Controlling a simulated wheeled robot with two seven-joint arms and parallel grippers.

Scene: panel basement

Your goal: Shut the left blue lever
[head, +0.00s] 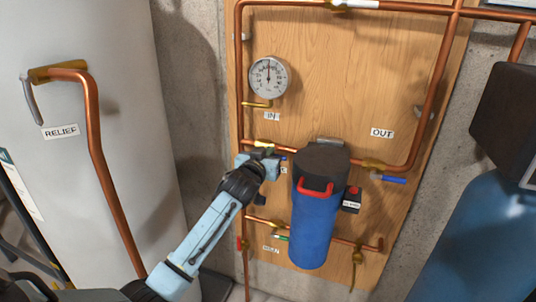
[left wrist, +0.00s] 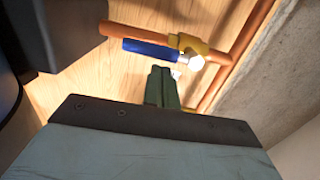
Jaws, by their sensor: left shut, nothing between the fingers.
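The left blue lever (left wrist: 146,48) shows in the left wrist view on a brass valve (left wrist: 188,44). It lies along the copper pipe, roughly parallel to it. In the head view only a small blue bit of this lever (head: 283,157) shows; my gripper hides the rest. My left gripper (head: 262,157) is in front of the left valve, under the IN label. In the left wrist view its fingers (left wrist: 161,76) are shut and empty, their tips just below the lever near its valve end. I cannot tell whether they touch it. My right gripper is out of view.
A blue filter housing (head: 315,215) with a black cap and red handle stands right of my gripper. A second blue lever (head: 390,179) is on the OUT side. A gauge (head: 268,77) is above. A white tank (head: 100,120) fills the left side.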

